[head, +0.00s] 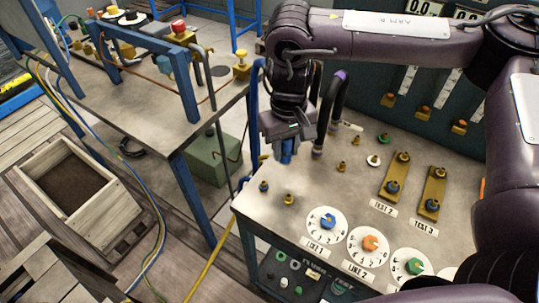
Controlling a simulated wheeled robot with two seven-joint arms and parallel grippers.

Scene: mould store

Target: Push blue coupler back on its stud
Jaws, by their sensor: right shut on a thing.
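My right gripper (286,134) hangs over the back left of the test bench top (325,185), its jaws pointing down. It is shut on the blue coupler (286,152), whose lower end shows beneath the fingers. I cannot tell whether the coupler touches anything below it. A small stud with a blue-grey top (263,186) and a brass stud (288,199) stand at the bench's left end, in front of the gripper. I cannot tell which stud belongs to the coupler. My left gripper is not in view.
A dark hose with a purple band (340,76) rises just right of the gripper; a blue hose (254,105) hangs left. Numbered dials (328,221) line the bench front. Two brass plates (394,178) lie to the right. A wooden crate (65,190) stands on the floor.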

